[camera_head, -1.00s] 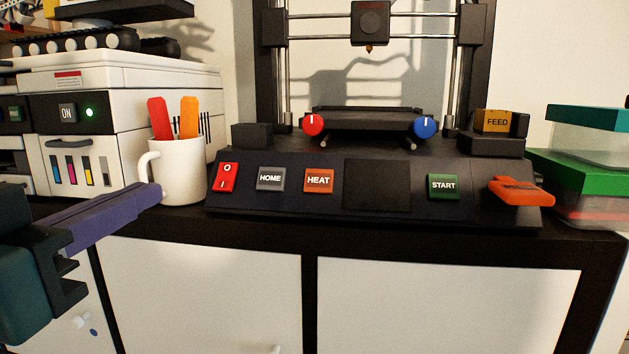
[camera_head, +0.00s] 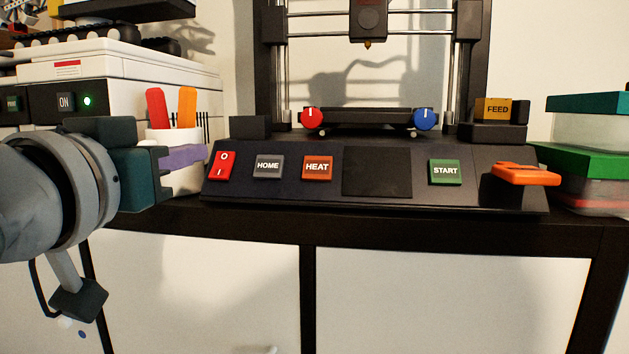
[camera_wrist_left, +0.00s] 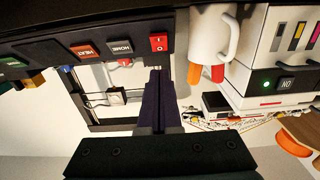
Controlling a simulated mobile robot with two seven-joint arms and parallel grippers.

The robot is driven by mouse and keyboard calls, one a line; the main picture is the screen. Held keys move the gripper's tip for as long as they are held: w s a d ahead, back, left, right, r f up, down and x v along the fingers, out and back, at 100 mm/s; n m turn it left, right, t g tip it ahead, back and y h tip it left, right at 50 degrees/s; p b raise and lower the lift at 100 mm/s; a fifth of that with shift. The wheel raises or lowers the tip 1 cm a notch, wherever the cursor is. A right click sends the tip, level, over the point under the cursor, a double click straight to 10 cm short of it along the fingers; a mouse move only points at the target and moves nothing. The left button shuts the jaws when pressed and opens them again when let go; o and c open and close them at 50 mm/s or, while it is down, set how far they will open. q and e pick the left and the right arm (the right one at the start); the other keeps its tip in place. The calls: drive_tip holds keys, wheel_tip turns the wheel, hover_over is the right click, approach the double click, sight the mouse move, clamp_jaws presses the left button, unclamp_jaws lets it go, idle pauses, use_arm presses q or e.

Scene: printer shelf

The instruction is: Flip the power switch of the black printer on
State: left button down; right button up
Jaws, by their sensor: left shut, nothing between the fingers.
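The black printer (camera_head: 380,208) stands on the dark shelf with a sloped front panel. Its red power switch (camera_head: 221,165), marked O above and I below, is at the panel's left end. I cannot tell which side is pressed in. The switch also shows in the left wrist view (camera_wrist_left: 159,43), where the picture is upside down. My left gripper (camera_head: 203,154) is shut and empty. Its purple fingertips are just left of the switch in the head view and point toward it in the wrist view (camera_wrist_left: 157,73). I cannot tell whether they touch. My right gripper is out of view.
A white mug (camera_head: 158,135) with red and orange handles stands behind my left gripper. A white printer (camera_head: 120,75) is at left. HOME (camera_head: 268,166), HEAT (camera_head: 317,167) and START (camera_head: 445,172) buttons share the panel. Stacked boxes (camera_head: 590,165) stand at right.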

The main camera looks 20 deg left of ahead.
sight(221, 166)
use_arm(q)
drive_tip(key=shift+w+a+f+p, duration=0.25)
drive_tip(key=shift+w+f, duration=0.4)
drive_tip(key=shift+w, duration=0.35)
drive_tip(key=shift+w+a+f+p, duration=0.15)
drive_tip(key=shift+w+a+f, duration=0.1)
drive_tip(key=shift+w+f, duration=0.6)
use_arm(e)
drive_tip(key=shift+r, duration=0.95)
use_arm(q)
drive_tip(key=shift+w+r, duration=0.1)
drive_tip(key=shift+r, duration=0.05)
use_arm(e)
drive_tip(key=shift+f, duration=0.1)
